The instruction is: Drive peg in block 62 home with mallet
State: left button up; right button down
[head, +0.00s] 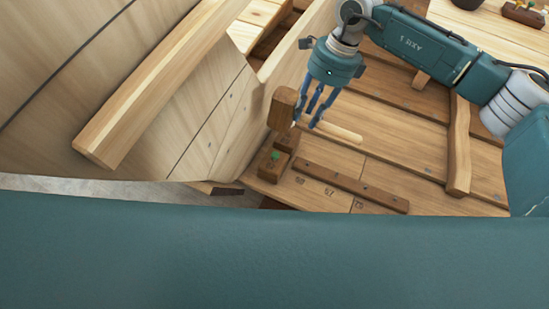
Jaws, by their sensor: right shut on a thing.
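My right gripper (304,122) is shut on the pale handle (340,132) of the mallet, which points down and to the right beyond the fingers. The mallet's brown wooden head (283,108) is at the left of the fingers, above a small brown block (268,167). A green peg (275,156) shows at the top of this block. I cannot tell how far the peg stands out, nor whether the mallet head touches anything. Numbers are marked on the planking near the block, too small to read surely. My left gripper is not in view.
A dark wooden strip (350,187) lies on the planking right of the block. A curved rib (458,150) crosses the boards further right. The tall plank side (170,110) rises at the left. A small rack (525,13) stands at top right.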

jog(key=shift+s+f, duration=0.25)
jog(key=shift+f, duration=0.1)
jog(key=shift+b, duration=0.3)
dwell(0.5)
jog(key=s+d+x, duration=0.1)
jog(key=d+x, duration=0.1)
jog(key=x, duration=0.9)
jog(key=v, duration=0.3)
jog(key=w+a+v, duration=0.1)
jog(key=v, duration=0.6)
jog(key=shift+w+a+r, duration=0.15)
jog(key=shift+w+a, duration=0.05)
jog(key=shift+a, duration=0.1)
jog(key=shift+s+r, duration=0.1)
jog(key=shift+r, duration=0.2)
jog(key=shift+f, duration=0.1)
